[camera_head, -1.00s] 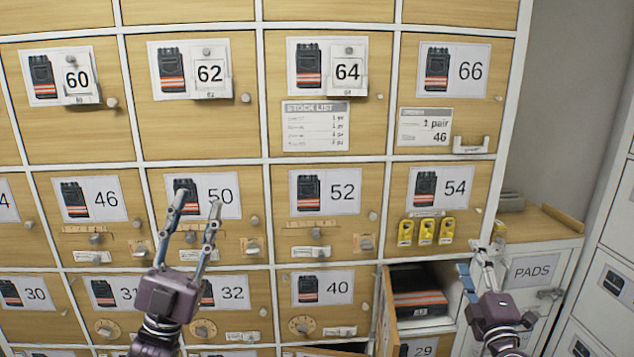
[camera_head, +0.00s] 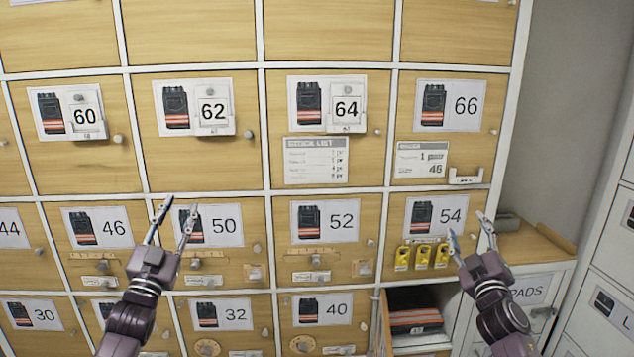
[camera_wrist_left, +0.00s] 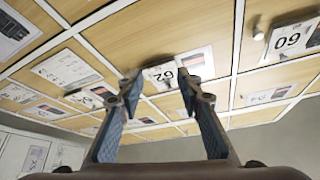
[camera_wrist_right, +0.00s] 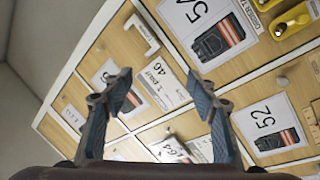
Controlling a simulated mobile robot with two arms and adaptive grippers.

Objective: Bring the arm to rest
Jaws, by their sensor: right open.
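My left gripper (camera_head: 173,222) is open and empty in the head view, in front of the cabinet doors labelled 46 and 50. Its two spread fingers also show in the left wrist view (camera_wrist_left: 160,92), with nothing between them. My right gripper (camera_head: 470,232) is open and empty in front of the door labelled 54 (camera_head: 436,222), near the cabinet's right edge. Its spread fingers show in the right wrist view (camera_wrist_right: 160,95), with bare air between them. Neither gripper visibly touches a door.
Yellow tags (camera_head: 422,257) hang on door 54. Below, an open compartment (camera_head: 418,341) holds folded dark workwear with orange stripes (camera_head: 415,318); its door stands open. A low PADS cabinet (camera_head: 535,288) is at right, beside a white cabinet (camera_head: 610,265).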

